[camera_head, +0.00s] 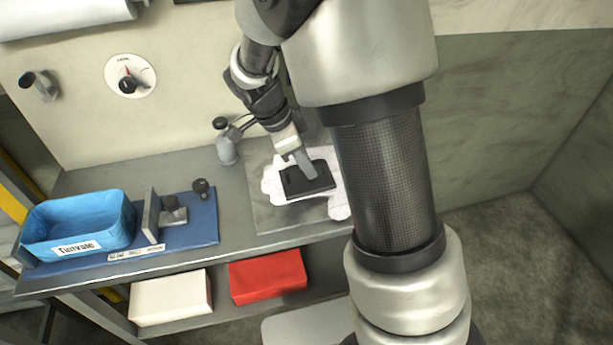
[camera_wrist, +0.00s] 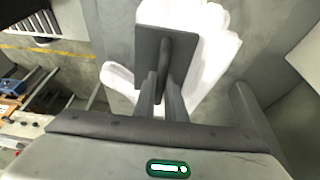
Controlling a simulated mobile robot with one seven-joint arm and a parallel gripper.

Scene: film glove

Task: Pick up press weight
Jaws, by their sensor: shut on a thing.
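The press weight (camera_head: 312,184) is a dark flat plate lying over a white glove (camera_head: 338,205) on a grey mat. In the wrist view the plate (camera_wrist: 150,42) has a raised handle, and the white glove (camera_wrist: 215,55) spreads out beneath and beside it. My gripper (camera_head: 304,168) reaches down from above to the handle. In the wrist view my gripper (camera_wrist: 163,85) has its fingers shut on the handle of the weight. I cannot tell whether the plate touches the glove or hangs just above it.
A blue bin (camera_head: 78,222) and a small clamp device (camera_head: 172,210) sit on a blue mat (camera_head: 205,232) at the left. A grey post with a black knob (camera_head: 226,148) stands close behind my gripper. White (camera_head: 170,299) and red (camera_head: 268,277) boxes lie on the lower shelf.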

